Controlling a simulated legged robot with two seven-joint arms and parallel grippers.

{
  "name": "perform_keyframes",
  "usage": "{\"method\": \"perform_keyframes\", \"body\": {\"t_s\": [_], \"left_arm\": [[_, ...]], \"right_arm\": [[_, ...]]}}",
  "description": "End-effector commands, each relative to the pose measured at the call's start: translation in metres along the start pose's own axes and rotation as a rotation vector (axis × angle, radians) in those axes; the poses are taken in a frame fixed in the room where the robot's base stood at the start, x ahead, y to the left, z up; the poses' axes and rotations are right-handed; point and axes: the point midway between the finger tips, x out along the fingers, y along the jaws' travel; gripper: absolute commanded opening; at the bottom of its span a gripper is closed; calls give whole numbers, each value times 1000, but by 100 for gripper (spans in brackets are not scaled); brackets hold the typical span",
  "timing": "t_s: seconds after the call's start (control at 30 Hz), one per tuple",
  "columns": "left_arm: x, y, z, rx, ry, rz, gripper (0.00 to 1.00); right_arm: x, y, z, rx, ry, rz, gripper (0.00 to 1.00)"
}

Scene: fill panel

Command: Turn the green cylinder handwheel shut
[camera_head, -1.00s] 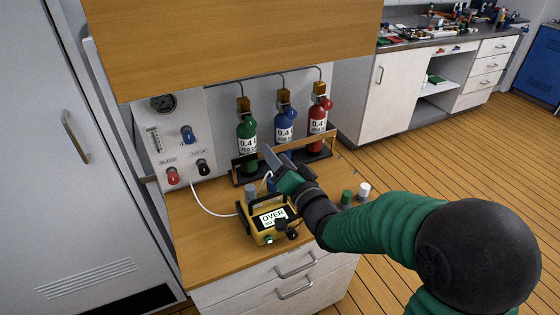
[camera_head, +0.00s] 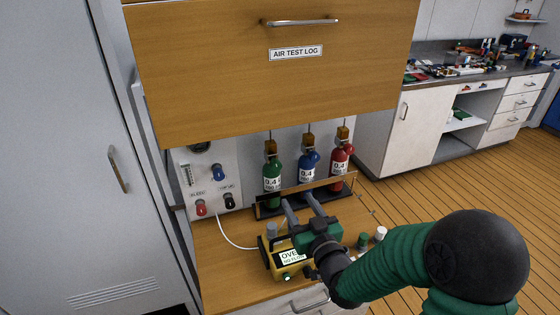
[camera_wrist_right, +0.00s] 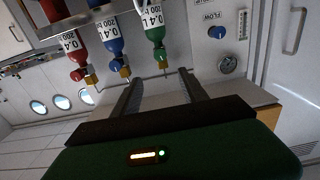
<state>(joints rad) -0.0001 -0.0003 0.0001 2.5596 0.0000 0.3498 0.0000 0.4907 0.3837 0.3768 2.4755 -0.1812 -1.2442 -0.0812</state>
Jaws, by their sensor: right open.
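The green cylinder (camera_head: 272,176) stands upright at the left of three cylinders in a rack, with a brass valve (camera_head: 270,148) on top. Its handwheel is too small to make out clearly in the head view. My right gripper (camera_head: 297,198) is open and empty, in front of and below the cylinders, its fingers pointing toward the rack. In the wrist view the scene is upside down. There the green cylinder (camera_wrist_right: 154,28) and its brass valve (camera_wrist_right: 160,54) show beyond the open fingertips (camera_wrist_right: 161,77), with a gap. My left gripper is not in view.
A blue cylinder (camera_head: 309,164) and a red cylinder (camera_head: 341,160) stand to the right. A wooden cabinet (camera_head: 270,85) overhangs the rack. A yellow device (camera_head: 284,270) sits below my gripper. A panel with knobs (camera_head: 208,170) is at left.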

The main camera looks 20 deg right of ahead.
Motion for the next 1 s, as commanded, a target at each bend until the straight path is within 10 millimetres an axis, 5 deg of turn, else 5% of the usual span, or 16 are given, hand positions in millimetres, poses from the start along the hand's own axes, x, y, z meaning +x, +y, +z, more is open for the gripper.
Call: {"method": "perform_keyframes", "body": {"t_s": [0.17, 0.6, 0.8, 1.0], "left_arm": [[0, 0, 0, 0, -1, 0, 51], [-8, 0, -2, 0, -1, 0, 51], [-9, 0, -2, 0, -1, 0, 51], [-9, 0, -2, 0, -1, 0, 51]], "right_arm": [[29, 0, 1, -1, 2, 1, 51], [139, 0, 0, 2, 2, 0, 51], [163, 0, 1, 0, 2, 0, 51], [166, 0, 1, 0, 1, 0, 51]]}}
